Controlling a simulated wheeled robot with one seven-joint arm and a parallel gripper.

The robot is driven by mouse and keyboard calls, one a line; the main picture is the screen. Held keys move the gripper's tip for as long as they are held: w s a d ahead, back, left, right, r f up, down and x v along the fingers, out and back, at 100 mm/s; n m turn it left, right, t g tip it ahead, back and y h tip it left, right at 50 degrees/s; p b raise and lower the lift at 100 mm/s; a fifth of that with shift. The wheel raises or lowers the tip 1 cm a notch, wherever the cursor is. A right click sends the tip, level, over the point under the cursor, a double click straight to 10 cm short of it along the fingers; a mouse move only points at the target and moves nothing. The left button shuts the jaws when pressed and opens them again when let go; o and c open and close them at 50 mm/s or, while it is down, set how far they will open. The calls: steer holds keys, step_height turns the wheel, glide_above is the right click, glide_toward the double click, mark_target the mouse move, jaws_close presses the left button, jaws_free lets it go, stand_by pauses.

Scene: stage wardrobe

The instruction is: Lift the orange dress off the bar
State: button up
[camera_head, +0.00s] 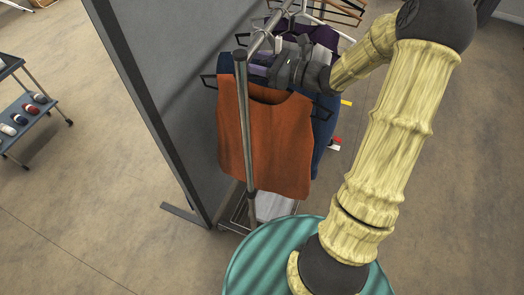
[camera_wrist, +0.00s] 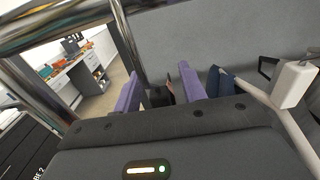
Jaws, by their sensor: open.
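My gripper (camera_head: 256,64) is at the bar's front end, just above the dress's neckline. In the wrist view, its two purple fingers (camera_wrist: 160,92) stand apart, with a small dark piece and a reddish sliver showing between them. I cannot tell whether that piece is the hanger's hook. The hanger's top is hidden behind my gripper in the head view.
A blue garment (camera_head: 323,135) hangs right behind the dress, with a purple one (camera_head: 318,34) and more hangers farther back. A white hanger piece (camera_wrist: 293,85) is close on the right. A grey panel (camera_head: 180,90) stands along the rack's left side. Open floor lies to the right.

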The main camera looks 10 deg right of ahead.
jaws_close()
steer(key=shift+r, duration=0.1)
stand_by(0.4)
steer(key=shift+r+b, duration=0.9)
steer(key=shift+r, duration=0.8)
steer(key=b+v, duration=0.4)
steer(key=v, duration=1.4)
steer(key=shift+b, duration=0.4)
